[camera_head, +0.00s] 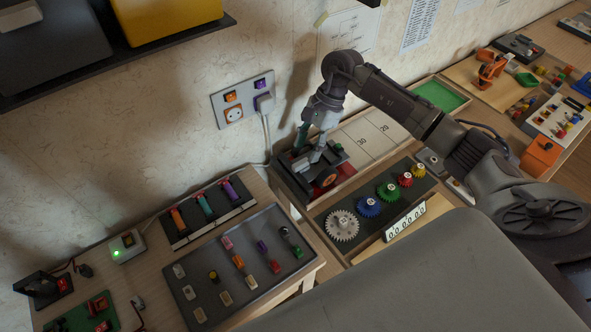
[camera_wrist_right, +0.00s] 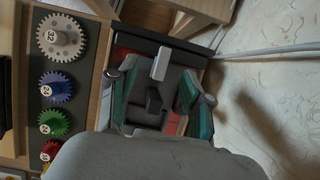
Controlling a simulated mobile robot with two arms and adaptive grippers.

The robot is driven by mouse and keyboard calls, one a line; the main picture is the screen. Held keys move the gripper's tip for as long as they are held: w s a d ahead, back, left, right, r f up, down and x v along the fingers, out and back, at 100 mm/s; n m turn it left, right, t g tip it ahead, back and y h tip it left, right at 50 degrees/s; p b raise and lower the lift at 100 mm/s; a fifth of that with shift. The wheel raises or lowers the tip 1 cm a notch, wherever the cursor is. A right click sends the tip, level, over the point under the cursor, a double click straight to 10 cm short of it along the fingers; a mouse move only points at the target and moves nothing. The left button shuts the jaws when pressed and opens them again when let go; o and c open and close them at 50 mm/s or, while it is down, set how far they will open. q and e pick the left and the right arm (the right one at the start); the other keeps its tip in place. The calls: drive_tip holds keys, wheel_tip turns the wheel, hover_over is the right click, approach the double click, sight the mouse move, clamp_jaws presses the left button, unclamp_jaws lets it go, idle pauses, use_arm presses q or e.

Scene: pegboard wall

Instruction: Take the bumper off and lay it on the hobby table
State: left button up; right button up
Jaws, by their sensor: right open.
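I cannot tell which part is the bumper, or whether the fingers touch anything. The left gripper is not in view.
Several numbered gears (camera_head: 368,207) stand on a dark board beside the assembly. A wall socket panel (camera_head: 243,99) with a plug and white cable is just left of my arm. A grey tray (camera_head: 241,267) of small parts lies front left. A crowded table (camera_head: 465,73) is back right.

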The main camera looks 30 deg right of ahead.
sight(301, 163)
drive_tip(key=p+x, duration=0.1)
drive_tip(key=x, duration=0.1)
drive_tip(key=p+x, duration=0.1)
drive_tip(key=x, duration=0.2)
drive_tip(key=shift+w+d, duration=0.2)
drive_tip(key=shift+w, duration=0.05)
drive_tip(key=shift+a+f, duration=0.1)
drive_tip(key=shift+f, duration=0.3)
drive_tip(key=shift+c, duration=0.5)
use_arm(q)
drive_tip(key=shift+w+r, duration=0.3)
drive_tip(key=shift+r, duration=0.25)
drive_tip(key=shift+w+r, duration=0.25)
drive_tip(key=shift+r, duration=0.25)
use_arm(e)
clamp_jaws()
